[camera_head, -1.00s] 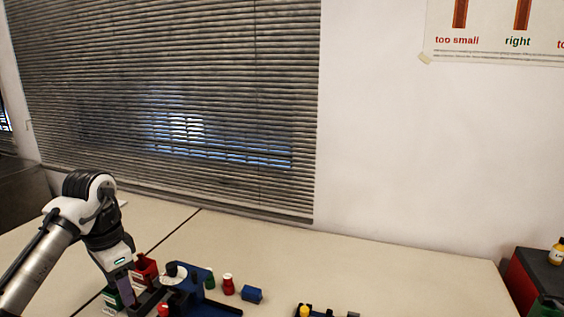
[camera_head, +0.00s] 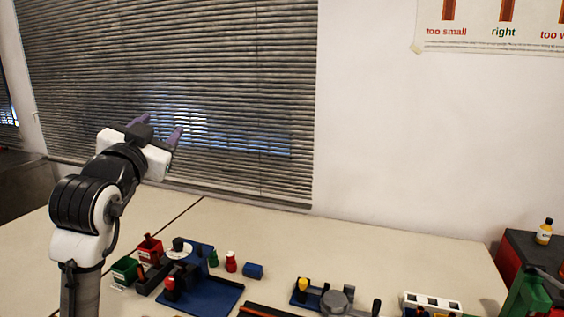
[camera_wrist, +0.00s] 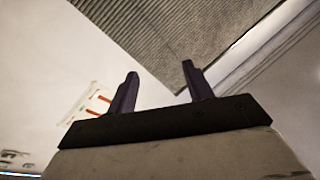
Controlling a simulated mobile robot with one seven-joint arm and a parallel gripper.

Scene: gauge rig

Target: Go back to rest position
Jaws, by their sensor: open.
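My gripper (camera_head: 158,128) is raised well above the table, in front of the window blind. Its two purple fingers are spread apart with nothing between them. In the wrist view my gripper (camera_wrist: 160,92) shows the same open, empty fingers, with wall and blind behind them. My arm rises from the lower left of the head view and bends up at the elbow.
The table (camera_head: 340,245) holds a blue rig base (camera_head: 205,297), a green bin (camera_head: 125,269), a red bin (camera_head: 150,248), a blue block (camera_head: 253,270) and a white rack (camera_head: 432,303). The blind (camera_head: 230,60) hangs behind. A yellow bottle (camera_head: 544,232) stands far right.

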